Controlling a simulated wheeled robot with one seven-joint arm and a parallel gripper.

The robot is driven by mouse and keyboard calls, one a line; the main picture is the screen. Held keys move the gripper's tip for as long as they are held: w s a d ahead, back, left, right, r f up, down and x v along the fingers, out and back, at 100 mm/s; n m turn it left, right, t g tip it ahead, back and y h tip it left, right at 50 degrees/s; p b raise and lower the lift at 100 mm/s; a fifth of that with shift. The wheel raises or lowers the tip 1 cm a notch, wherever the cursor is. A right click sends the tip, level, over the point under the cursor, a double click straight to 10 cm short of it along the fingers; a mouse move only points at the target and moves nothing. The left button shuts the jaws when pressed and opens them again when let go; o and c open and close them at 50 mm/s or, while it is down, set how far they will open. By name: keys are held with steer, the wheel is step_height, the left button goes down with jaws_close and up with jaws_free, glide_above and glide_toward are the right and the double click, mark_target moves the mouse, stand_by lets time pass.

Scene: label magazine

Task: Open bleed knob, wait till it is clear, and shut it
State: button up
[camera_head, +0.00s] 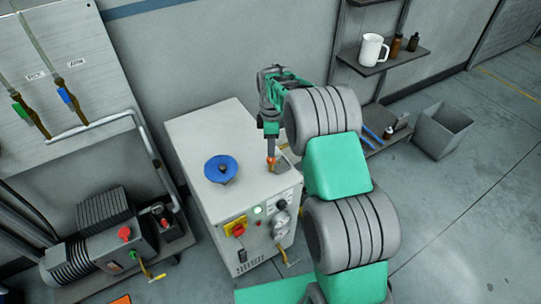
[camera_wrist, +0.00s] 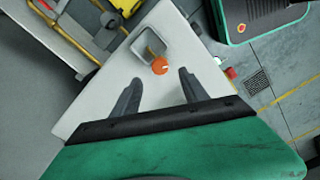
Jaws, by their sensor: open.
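A small orange knob (camera_head: 270,161), which looks like the bleed knob, sits on top of the white cabinet (camera_head: 200,128) near its right edge. In the wrist view the orange knob (camera_wrist: 160,66) lies just beyond my fingertips, roughly centred between them. My gripper (camera_wrist: 160,78) is open and nothing shows between its two dark fingers. In the head view my gripper (camera_head: 271,146) points down over the knob, and the arm partly hides that area. A small square grey cup (camera_wrist: 149,44) stands beside the knob. I cannot tell what is in it.
A blue handwheel (camera_head: 221,168) sits on the cabinet top, left of the knob. The cabinet front has a red-yellow switch (camera_head: 237,228) and several small controls. A pump (camera_head: 92,245) stands at left. A shelf with a white jug (camera_head: 372,49) and a grey bin (camera_head: 442,130) are at right.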

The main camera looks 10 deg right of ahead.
mark_target(271, 160)
step_height(271, 160, down, 6)
steer(key=shift+f+p, duration=0.25)
steer(key=shift+p, duration=0.3)
steer(key=shift+c, duration=0.2)
jaws_close()
